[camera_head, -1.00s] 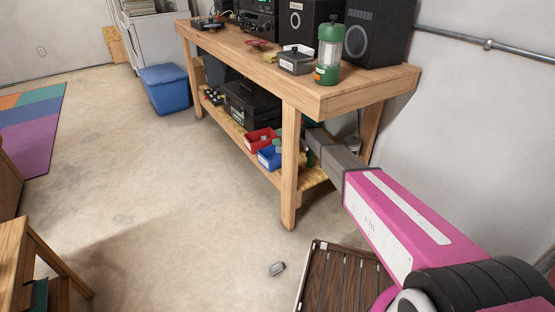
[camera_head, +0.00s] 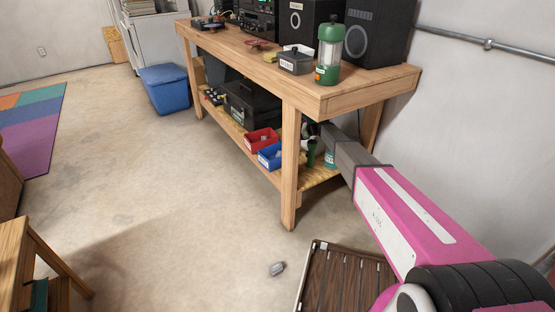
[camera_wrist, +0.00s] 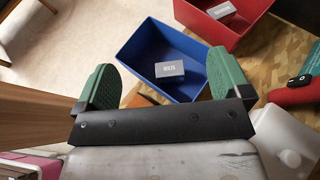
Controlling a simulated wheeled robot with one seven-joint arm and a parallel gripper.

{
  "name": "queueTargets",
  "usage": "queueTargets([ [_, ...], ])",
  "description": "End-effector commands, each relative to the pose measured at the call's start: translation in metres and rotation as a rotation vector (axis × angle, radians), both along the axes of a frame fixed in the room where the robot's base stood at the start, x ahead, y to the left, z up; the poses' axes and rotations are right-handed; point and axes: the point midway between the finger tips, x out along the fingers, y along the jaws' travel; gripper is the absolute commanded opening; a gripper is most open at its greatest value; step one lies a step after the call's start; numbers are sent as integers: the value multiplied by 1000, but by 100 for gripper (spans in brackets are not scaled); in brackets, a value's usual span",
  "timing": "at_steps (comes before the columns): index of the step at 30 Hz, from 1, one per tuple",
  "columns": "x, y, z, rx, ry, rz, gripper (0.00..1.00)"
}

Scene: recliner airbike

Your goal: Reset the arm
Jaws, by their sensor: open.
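My arm reaches from the lower right to the lower shelf of the workbench in the head view. Its end passes beneath the tabletop, and the bench leg partly hides that area. My gripper (camera_wrist: 163,68) shows in the wrist view with two green pads spread apart and nothing between them. It is above and at the near side of a blue bin (camera_wrist: 140,48), which holds a small grey labelled box (camera_wrist: 170,69). The blue bin also shows on the shelf in the head view (camera_head: 270,156).
A red bin (camera_head: 261,139) with another grey box is beside the blue bin. The wooden workbench (camera_head: 345,98) bears a green lantern (camera_head: 328,52) and speakers. The middle floor is clear.

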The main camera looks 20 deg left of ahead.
Motion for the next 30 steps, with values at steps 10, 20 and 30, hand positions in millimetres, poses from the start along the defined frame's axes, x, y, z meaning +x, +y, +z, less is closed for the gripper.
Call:
queueTargets([
  [10,1,-17,7,0,0,1,96],
  [20,-65,-95,7,-150,-214,95,96],
  [30,-209,-267,10,-511,-650,466,96],
])
